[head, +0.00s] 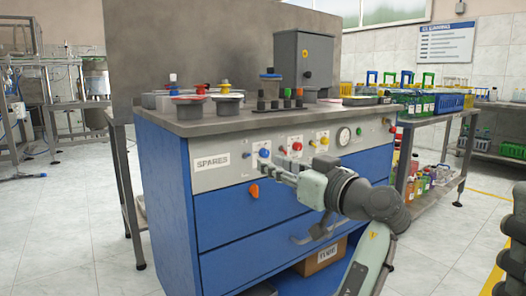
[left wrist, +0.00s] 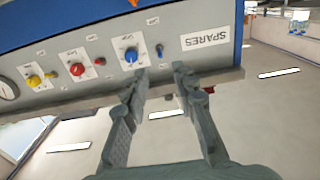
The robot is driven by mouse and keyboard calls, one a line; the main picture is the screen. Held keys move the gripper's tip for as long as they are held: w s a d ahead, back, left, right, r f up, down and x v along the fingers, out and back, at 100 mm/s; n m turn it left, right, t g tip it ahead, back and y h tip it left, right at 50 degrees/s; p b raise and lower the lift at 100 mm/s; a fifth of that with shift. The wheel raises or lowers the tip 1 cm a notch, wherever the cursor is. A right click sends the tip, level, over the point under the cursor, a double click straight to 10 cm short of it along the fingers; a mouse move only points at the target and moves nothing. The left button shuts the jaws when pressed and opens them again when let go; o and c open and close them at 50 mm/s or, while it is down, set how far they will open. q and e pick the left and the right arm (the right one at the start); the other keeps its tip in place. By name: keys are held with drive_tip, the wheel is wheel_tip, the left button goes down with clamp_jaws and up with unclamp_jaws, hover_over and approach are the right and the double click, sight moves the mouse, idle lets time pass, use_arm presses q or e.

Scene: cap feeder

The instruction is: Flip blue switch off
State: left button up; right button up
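On the grey panel of the blue cabinet, a blue round knob (head: 264,153) shows in the head view and also in the left wrist view (left wrist: 131,54). Beside it in the left wrist view is a small blue toggle switch (left wrist: 160,50); I cannot tell its position for certain. My left gripper (head: 268,169) is in front of the panel, just below the blue knob in the head view. In the left wrist view its two fingers (left wrist: 160,73) are apart and empty, with the blue toggle beyond the gap between them. My right gripper is not in view.
A red knob (left wrist: 76,69) and a yellow knob (left wrist: 33,81) with their own toggles are on the same panel. A SPARES label (head: 212,162) and an orange knob (head: 253,190) are nearby. Cups and several pegs stand on the cabinet top (head: 215,122). Open floor (head: 75,240) lies left.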

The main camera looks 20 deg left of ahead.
sight(250, 155)
use_arm(q)
drive_tip(key=shift+b+x, duration=0.6)
drive_tip(key=shift+x, duration=3.1)
clamp_jaws()
